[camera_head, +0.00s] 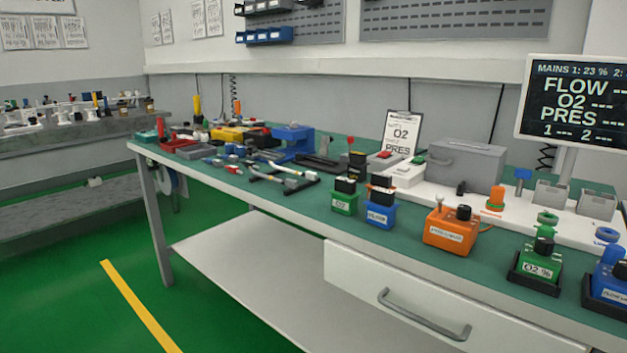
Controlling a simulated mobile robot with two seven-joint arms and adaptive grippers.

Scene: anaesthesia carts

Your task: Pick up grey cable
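I cannot make out a grey cable for certain. Thin pale grey and white pieces with coloured ends (292,171) lie on a black rack on the green-topped workbench (300,222), left of the middle of the view. They are too small to tell whether one is the cable. Dark cords hang on the wall behind the bench. Neither of my grippers is in view.
A green box (344,203), a blue box (380,215) and an orange box (451,236) stand along the bench's front. A monitor (575,100) stands at the right. A drawer (420,312) is below the top. Green floor is clear at the left.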

